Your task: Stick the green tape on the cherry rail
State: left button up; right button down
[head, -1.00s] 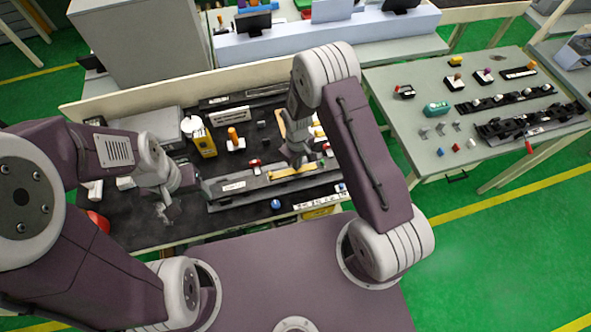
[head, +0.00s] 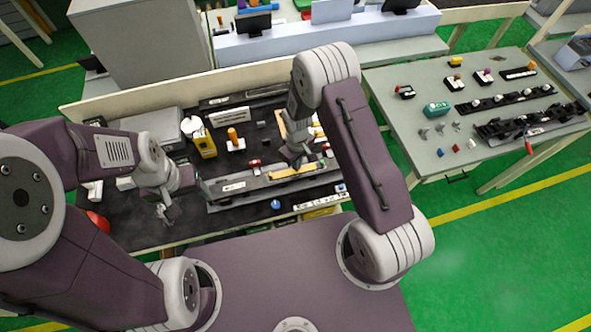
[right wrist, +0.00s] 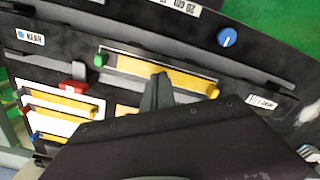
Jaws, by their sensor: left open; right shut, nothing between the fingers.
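A yellowish wooden strip (right wrist: 160,72) lies in a dark channel of the grey rail fixture, and it also shows in the head view (head: 292,171). A small green piece (right wrist: 100,60) sits at one end of the strip and a yellow piece (right wrist: 213,91) at the other. I cannot tell which part is the cherry rail. My right gripper (head: 292,161) is shut and empty; its fingertips (right wrist: 163,78) are over or against the strip's middle, contact unclear. My left gripper (head: 170,212) is open and empty above the left of the bench.
A white card (right wrist: 50,105) with strips having coloured ends lies beside the fixture. A second table (head: 410,140) with clips and rails is at right.

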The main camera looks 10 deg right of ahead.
jog(key=shift+f+b, duration=0.65)
jog(key=shift+f, duration=0.2)
dwell(1.1)
jog(key=shift+r, duration=0.15)
notch_tip(320, 180, up, 7)
jog(key=p, duration=0.5)
dwell(0.3)
dwell(0.4)
